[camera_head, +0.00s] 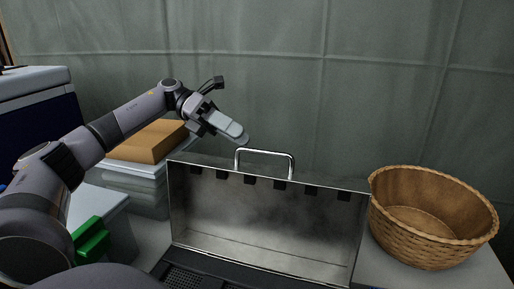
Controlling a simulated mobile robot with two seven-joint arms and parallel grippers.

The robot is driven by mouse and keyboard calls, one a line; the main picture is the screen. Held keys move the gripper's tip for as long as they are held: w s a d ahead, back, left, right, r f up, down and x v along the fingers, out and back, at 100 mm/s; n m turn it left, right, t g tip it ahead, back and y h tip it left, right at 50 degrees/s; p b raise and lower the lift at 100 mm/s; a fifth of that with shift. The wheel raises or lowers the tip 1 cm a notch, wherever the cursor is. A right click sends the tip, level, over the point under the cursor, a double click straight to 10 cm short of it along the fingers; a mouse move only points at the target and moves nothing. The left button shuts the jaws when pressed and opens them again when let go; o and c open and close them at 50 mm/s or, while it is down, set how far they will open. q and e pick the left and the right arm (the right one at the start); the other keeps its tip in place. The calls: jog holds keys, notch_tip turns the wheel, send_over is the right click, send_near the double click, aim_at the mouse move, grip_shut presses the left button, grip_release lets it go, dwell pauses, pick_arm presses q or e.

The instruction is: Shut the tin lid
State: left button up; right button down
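The tin's lid (265,217) is a grey metal shell that stands open, its hollow inside facing me. A silver bar handle (265,152) rises at its top edge. Part of the tin's dark lower body (215,277) shows at the bottom edge of the view, with a perforated surface at its left. My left gripper (240,137) is above the lid's top edge, just left of the handle, and looks apart from it. Its fingers point right and down; they overlap in this view, so their opening is unclear. My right gripper is not in view.
A brown wicker basket (430,258) stands right of the lid. An orange-brown box (148,142) lies on stacked clear containers (150,184) at the left, behind my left arm. A green block (91,240) is at the lower left. A grey wall (350,80) closes off the back.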

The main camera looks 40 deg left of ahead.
pick_arm(q)
jog(key=shift+x, duration=3.5)
grip_shut()
